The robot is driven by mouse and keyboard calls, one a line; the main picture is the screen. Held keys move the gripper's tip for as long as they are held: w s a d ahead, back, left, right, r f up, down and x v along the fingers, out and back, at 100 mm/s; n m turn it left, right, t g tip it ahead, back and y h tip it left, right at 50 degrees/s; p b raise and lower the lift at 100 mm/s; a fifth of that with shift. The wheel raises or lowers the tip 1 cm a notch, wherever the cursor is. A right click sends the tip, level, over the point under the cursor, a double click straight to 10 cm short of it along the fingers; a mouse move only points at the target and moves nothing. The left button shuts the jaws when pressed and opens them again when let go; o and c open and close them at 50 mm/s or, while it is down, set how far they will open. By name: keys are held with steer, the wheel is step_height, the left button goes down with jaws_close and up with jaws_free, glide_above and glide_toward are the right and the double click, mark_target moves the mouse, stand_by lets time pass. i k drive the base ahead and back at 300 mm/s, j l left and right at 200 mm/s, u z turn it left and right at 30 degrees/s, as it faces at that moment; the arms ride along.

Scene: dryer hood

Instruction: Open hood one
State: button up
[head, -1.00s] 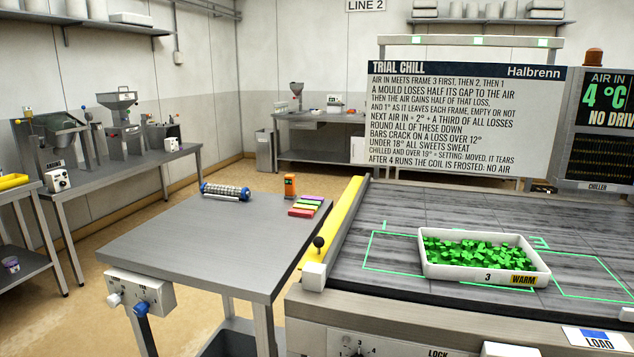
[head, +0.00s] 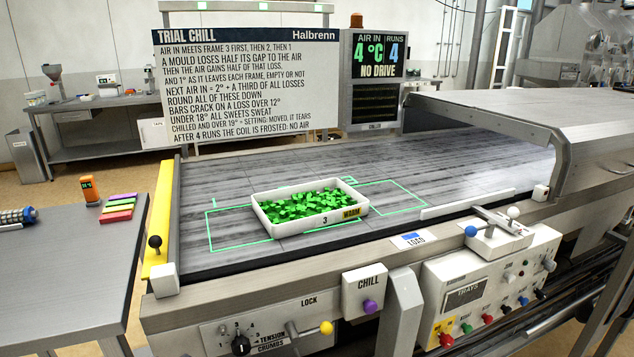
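A grey metal hood (head: 535,112) covers the right part of the conveyor belt (head: 400,165) in the head view. Its near end is open towards the belt, with the curved side edge standing on the belt's frame. The hood runs out of the picture on the right, and no number is readable on it. I cannot tell from here whether this is hood one. My gripper is not in view.
A white tray of green pieces (head: 310,214), marked 3 and WARM, sits on the belt. Control panels (head: 490,300) with knobs and levers line the belt's front. A steel table (head: 65,265) stands left. A sign (head: 245,90) and chiller display (head: 378,58) stand behind.

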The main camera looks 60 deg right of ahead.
mark_target(598, 133)
steer(key=z, duration=3.55)
